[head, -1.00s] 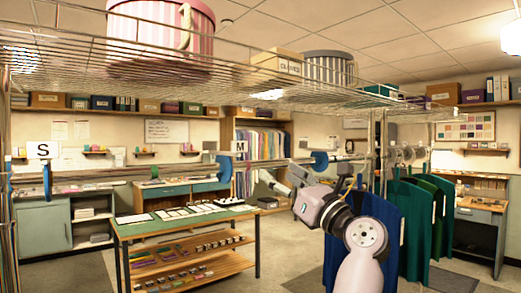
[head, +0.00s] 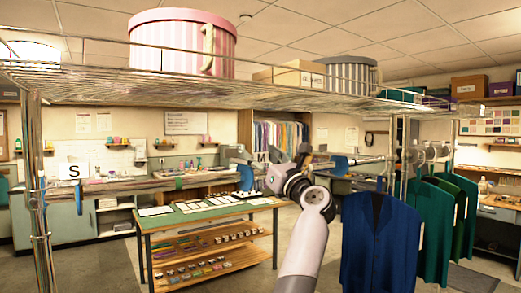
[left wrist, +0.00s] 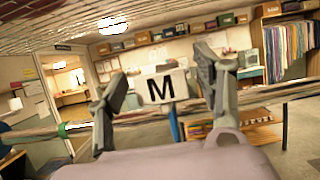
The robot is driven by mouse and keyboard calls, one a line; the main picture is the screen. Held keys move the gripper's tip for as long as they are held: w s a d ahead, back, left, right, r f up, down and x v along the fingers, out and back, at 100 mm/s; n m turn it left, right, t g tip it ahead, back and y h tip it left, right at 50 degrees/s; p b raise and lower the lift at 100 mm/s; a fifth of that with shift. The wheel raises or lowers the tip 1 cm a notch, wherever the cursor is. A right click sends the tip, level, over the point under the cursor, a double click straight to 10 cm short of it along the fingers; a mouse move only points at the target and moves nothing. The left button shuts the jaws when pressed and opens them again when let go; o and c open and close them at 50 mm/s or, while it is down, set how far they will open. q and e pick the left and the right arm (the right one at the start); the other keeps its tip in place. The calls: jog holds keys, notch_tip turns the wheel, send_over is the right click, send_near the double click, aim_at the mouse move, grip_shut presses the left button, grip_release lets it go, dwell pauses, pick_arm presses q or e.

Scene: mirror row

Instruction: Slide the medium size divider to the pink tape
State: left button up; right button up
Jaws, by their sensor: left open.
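The medium size divider, a white tag marked M (left wrist: 162,87) with a blue part below it, is on the rail in the left wrist view. In the head view its tag (head: 262,157) is small and partly hidden by my gripper. My left gripper (left wrist: 161,68) is open, with one finger on each side of the tag. I cannot tell whether either finger touches it. In the head view my left gripper (head: 275,168) is at the rail beside the tag. A green band (left wrist: 75,127) is on the rail to the left. I cannot make out pink tape. My right gripper is not in view.
A divider marked S (head: 72,172) hangs farther left on the rail. Blue garments (head: 380,240) and green garments (head: 440,215) hang at right. A wire shelf with a pink striped box (head: 183,42) is overhead. A green-topped table (head: 205,213) stands beyond.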

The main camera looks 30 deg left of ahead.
pick_arm(q)
jog(key=shift+w+a+r, duration=0.1)
jog(key=shift+a, duration=0.15)
jog(key=shift+d, duration=0.1)
jog(key=shift+c, duration=0.4)
grip_shut()
dwell(0.4)
